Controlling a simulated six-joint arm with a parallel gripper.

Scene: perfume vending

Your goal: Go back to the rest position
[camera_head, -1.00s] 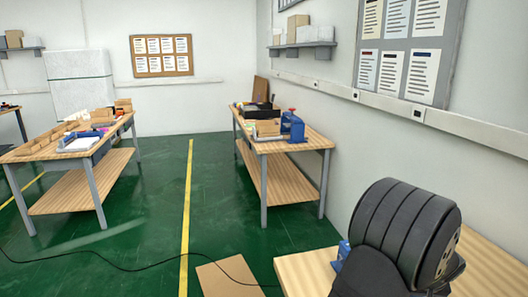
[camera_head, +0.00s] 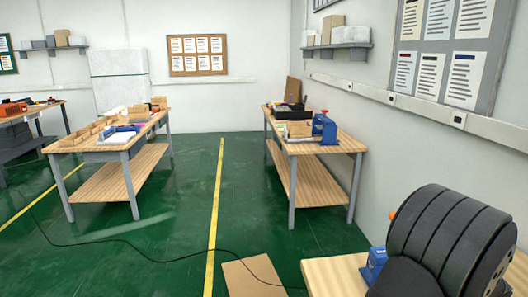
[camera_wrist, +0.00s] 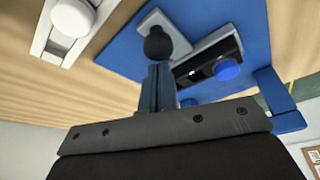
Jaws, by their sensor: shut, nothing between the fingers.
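My gripper (camera_wrist: 158,88) shows in the wrist view as a pair of narrow dark fingers, closed together and empty. Beyond the fingertips is a blue panel (camera_wrist: 240,30) with a black round knob (camera_wrist: 157,44), a blue button (camera_wrist: 228,70) and a small dark display. I cannot tell whether the fingers touch it. The fingers hide part of the panel. In the head view my gripper is hidden; only my black ribbed arm shows at the lower right. No perfume bottle can be made out.
A near wooden bench (camera_head: 328,277) carries a blue device (camera_head: 376,258) beside my arm. A white fixture (camera_wrist: 70,18) lies at the wrist view's upper left. Two cluttered benches stand farther off, with green floor (camera_head: 185,240) between them. A cardboard sheet (camera_head: 255,277) and cable lie there.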

